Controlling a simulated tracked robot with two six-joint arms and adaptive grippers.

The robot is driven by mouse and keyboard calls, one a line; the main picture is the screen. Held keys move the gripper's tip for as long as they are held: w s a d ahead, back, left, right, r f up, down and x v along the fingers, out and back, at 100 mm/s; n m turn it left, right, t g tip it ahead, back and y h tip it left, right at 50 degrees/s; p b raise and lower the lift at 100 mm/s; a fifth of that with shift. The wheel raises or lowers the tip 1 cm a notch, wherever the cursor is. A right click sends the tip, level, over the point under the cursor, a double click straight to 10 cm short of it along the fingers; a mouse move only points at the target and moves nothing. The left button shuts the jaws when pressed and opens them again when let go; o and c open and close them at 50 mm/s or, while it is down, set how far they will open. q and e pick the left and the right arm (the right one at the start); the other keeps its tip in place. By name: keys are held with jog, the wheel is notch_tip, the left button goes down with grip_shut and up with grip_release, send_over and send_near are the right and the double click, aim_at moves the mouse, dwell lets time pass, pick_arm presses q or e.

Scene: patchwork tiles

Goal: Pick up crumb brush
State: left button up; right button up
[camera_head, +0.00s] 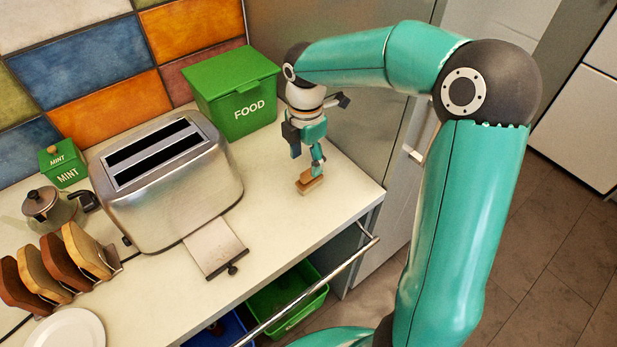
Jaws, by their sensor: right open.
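The crumb brush (309,183) is a small tan and brown block lying on the cream counter, near its right end. My right gripper (317,164) points down directly over it, its fingertips at the top of the brush. The fingers partly cover the brush, and I cannot tell whether they touch it. The gripper is open. My right arm reaches in from the right and bends down to the counter. My left gripper is not in view.
A toaster (217,198) with its crumb tray (213,246) pulled out stands left of the brush. A green FOOD box (233,92) is behind. A toast rack (64,262), a moka pot (47,206), a MINT tin (62,165) and a white plate (68,334) stand left. A rail (318,289) runs along the front.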

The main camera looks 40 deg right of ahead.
aim_at(309, 180)
jog(key=f, duration=0.4)
jog(key=f+p, duration=0.1)
jog(key=f, duration=0.1)
jog(key=shift+s+d+f, duration=0.1)
jog(key=shift+s+d, duration=0.15)
jog(key=shift+s, duration=0.1)
jog(key=shift+f, duration=0.65)
grip_shut()
